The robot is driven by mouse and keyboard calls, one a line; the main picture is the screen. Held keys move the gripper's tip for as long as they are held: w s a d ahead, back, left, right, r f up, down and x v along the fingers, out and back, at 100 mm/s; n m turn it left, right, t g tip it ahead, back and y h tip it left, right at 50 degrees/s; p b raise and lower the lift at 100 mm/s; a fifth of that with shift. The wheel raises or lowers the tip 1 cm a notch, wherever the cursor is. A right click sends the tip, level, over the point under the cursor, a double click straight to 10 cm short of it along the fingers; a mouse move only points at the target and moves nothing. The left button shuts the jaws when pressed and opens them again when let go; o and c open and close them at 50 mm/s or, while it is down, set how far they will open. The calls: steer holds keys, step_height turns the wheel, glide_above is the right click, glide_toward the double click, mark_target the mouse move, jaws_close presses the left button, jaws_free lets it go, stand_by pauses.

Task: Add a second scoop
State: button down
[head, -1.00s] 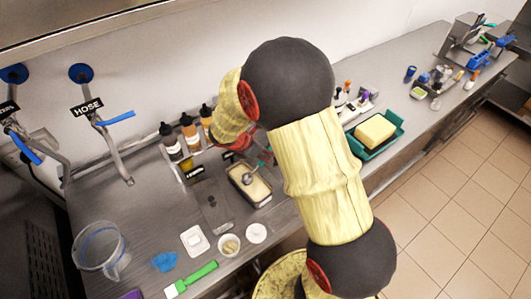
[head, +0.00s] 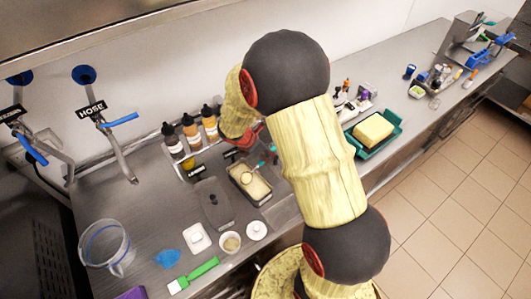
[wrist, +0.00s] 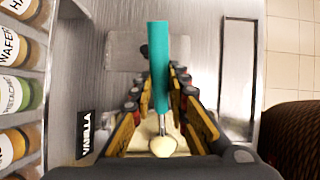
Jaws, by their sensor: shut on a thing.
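My gripper (wrist: 160,85) is shut on the teal handle (wrist: 159,55) of a scoop. In the wrist view, the scoop's round end (wrist: 163,146) looks pale, with a cream-coloured mass on it. The dark-rimmed tub of pale ice cream (head: 262,193) stands on the counter, and the scoop's end (head: 246,177) is over or in its far left part. I cannot tell whether it touches the ice cream. A small white cup (head: 231,243) with pale content stands nearer the front edge. In the head view, my arm hides most of the gripper.
A VANILLA label (wrist: 84,135) and several topping bottles (head: 190,130) stand behind. A white square dish (head: 196,238), a white round piece (head: 256,231), a green-handled spatula (head: 200,273) and a clear jug (head: 104,247) sit nearby.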

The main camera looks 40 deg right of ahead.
mark_target(267, 155)
steer(key=shift+d+r+p, duration=0.1)
steer(key=shift+r+p, duration=1.35)
steer(key=shift+r, duration=0.1)
steer(key=d+y+p, duration=0.1)
steer(key=y+p, duration=0.1)
steer(key=p, duration=0.8)
steer(key=shift+d+r+y, duration=0.1)
steer(key=shift+d+y, duration=0.05)
steer(key=shift+y, duration=0.15)
steer(key=shift+w+d+g+y+p, duration=0.1)
steer(key=shift+d+g+y+p, duration=0.45)
steer(key=shift+p, duration=4.1)
steer(key=shift+a+t, duration=0.25)
